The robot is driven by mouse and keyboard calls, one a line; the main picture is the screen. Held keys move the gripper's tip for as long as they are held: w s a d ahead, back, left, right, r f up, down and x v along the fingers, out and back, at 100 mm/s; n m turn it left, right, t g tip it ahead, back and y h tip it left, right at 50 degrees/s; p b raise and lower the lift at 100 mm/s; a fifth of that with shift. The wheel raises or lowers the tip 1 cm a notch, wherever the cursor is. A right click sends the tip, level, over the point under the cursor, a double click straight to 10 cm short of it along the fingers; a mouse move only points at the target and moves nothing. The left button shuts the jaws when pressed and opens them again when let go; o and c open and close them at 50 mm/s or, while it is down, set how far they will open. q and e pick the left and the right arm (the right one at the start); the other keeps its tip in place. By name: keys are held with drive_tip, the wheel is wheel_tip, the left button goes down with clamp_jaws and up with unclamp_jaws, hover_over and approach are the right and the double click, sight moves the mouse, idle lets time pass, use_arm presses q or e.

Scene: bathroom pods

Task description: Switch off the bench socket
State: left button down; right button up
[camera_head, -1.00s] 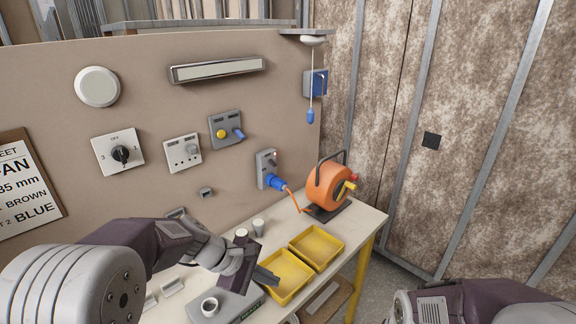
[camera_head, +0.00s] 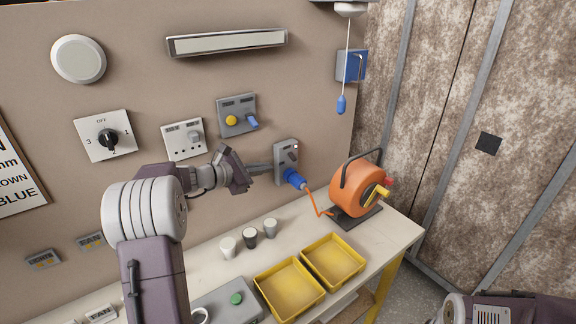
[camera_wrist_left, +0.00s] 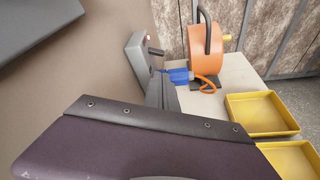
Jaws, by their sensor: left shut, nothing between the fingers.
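The bench socket (camera_head: 284,152) is a grey box on the beige wall board, with a blue plug (camera_head: 294,178) at its lower part and a small dark switch lever near its top. In the left wrist view the socket (camera_wrist_left: 137,50) shows side-on, its dark lever (camera_wrist_left: 156,51) sticking out above the blue plug (camera_wrist_left: 180,76). My left gripper (camera_head: 264,168) is shut and empty, its tips just left of the socket at plug height. In the left wrist view its fingers (camera_wrist_left: 160,90) overlap the socket's lower part; I cannot tell whether they touch it. My right gripper is out of view.
An orange cable reel (camera_head: 357,188) stands on the bench right of the socket, its cord running to the plug. Two yellow trays (camera_head: 288,288) and several small cups (camera_head: 228,246) are on the bench below. A pull cord (camera_head: 342,104) hangs at upper right.

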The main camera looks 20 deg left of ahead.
sight(292, 157)
use_arm(q)
drive_tip(key=p+x, duration=0.1)
drive_tip(key=x, duration=0.9)
drive_tip(key=shift+p, duration=0.35)
